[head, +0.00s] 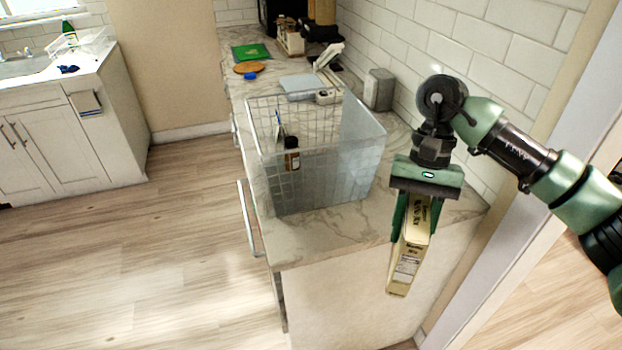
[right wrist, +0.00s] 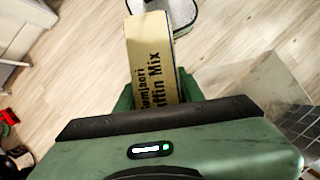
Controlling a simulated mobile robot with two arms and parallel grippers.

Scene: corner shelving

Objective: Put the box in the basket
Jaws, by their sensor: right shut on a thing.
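My right gripper (head: 416,208) is shut on a pale yellow muffin mix box (head: 407,258). The box hangs tilted below the fingers, in front of the counter's near right end. The right wrist view shows the same box (right wrist: 151,60) between the fingers, with dark "Muffin Mix" lettering. The basket (head: 330,176) is a clear-walled wire-grid container on the counter, left of the gripper and apart from it. A small brown bottle (head: 292,155) and a thin blue item show inside the basket. My left gripper is in neither view.
The marble-look counter (head: 330,238) has bare space in front of the basket. A grey canister (head: 379,90) stands behind it by the tiled wall. A green board (head: 251,52) and a round wooden board (head: 249,67) lie farther back. Open wood floor (head: 130,255) lies left.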

